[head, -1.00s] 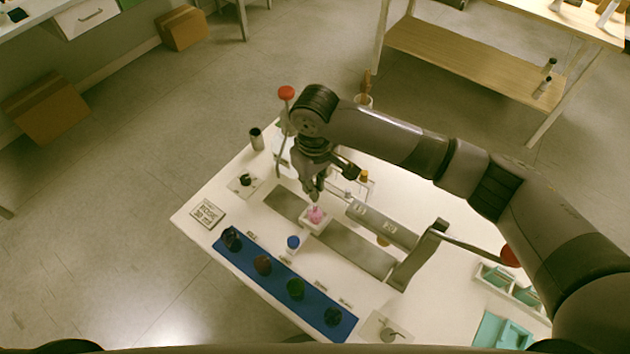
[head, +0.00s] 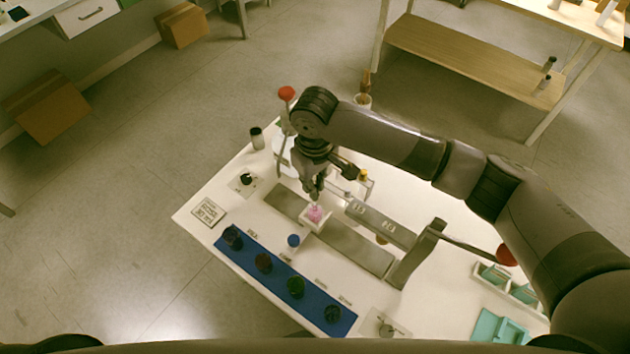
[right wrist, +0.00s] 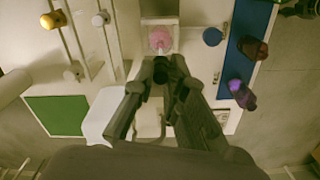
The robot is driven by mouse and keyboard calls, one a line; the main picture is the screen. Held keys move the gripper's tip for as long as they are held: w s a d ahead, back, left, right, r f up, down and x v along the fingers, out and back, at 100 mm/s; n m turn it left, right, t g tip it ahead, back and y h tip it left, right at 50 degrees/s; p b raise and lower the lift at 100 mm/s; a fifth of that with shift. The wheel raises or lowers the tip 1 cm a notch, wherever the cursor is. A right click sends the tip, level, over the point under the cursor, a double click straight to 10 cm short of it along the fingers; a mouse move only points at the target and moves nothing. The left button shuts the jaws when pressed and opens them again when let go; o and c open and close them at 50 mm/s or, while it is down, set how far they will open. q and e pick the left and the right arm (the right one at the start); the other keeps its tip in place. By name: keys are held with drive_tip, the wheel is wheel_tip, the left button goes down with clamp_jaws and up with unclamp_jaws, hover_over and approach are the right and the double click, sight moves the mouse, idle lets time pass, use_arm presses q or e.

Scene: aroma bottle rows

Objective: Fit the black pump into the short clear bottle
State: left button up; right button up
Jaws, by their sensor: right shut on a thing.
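My right gripper (head: 315,195) is above the short clear bottle (head: 315,214), which looks pink inside and stands in a white square holder on the table. In the right wrist view, the fingers (right wrist: 165,72) are shut on a small dark piece, the black pump (right wrist: 160,75), mostly hidden between the tips. The pink bottle (right wrist: 160,38) shows just beyond the fingertips in that view. I cannot tell whether the pump touches the bottle. My left gripper is not in view.
A blue mat (head: 275,283) with several dark bottles lies along the near left edge. A blue cap (head: 293,240) is beside the holder. A grey bar (head: 380,224) lies right of the bottle, and teal trays (head: 497,328) are at the right.

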sight(315, 205)
drive_tip(key=shift+f, duration=0.4)
drive_tip(key=shift+f, duration=0.3)
drive_tip(key=shift+f, duration=0.4)
idle(0.6)
drive_tip(key=shift+f, duration=0.35)
drive_tip(key=shift+f, duration=0.35)
drive_tip(key=shift+f, duration=0.6)
drive_tip(key=shift+f+p, duration=0.3)
drive_tip(key=shift+f, duration=0.35)
idle(1.3)
drive_tip(key=shift+p, duration=0.45)
